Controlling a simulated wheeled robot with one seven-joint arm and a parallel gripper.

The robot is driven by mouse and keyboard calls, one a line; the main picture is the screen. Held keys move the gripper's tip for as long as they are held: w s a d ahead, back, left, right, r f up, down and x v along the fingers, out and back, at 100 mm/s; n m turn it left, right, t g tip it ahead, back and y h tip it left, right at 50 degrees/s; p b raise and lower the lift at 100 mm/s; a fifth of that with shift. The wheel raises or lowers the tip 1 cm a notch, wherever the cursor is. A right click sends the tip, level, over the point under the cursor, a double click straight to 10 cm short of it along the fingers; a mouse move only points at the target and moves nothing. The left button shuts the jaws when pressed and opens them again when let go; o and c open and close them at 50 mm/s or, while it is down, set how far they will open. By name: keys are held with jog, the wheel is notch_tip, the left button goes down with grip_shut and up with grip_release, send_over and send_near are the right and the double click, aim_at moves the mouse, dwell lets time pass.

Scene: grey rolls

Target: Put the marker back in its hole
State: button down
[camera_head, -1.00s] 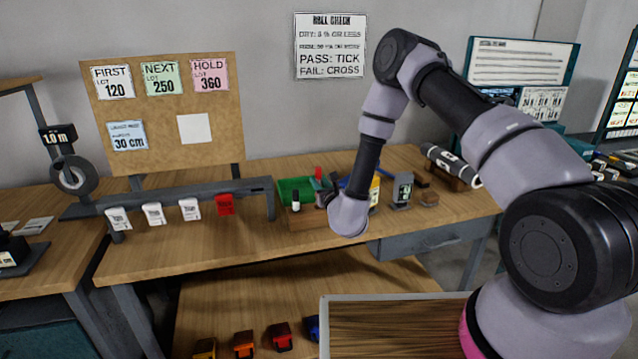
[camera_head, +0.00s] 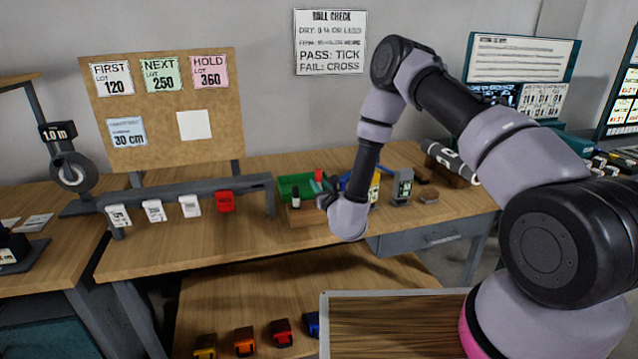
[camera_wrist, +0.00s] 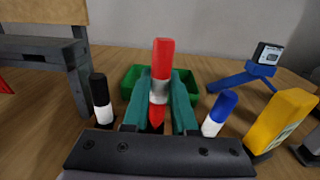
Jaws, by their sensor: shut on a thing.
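My gripper (camera_wrist: 160,97) is shut on the red marker (camera_wrist: 162,58), with teal fingers on either side of it. The marker is upright, with its red cap above the fingers and a pale band between them. A black-capped marker (camera_wrist: 101,103) stands to the left and a blue-capped marker (camera_wrist: 219,113) to the right. In the head view the red marker (camera_head: 318,176) shows by my gripper, over the wooden block (camera_head: 303,217). The black-capped marker (camera_head: 296,198) stands at that block.
A green bin (camera_wrist: 128,78) is just behind the markers. A yellow item (camera_wrist: 281,120) and a blue stand (camera_wrist: 243,78) are to the right. A dark rail (camera_head: 180,193) with hanging tags is at the left. The bench front is clear.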

jog(key=shift+f, duration=2.3)
jog(key=c, duration=0.6)
grip_release()
jog(key=v, duration=1)
jog(key=shift+s+d+r, duration=0.1)
jog(key=shift+s+d, duration=0.05)
jog(key=shift+s, duration=0.25)
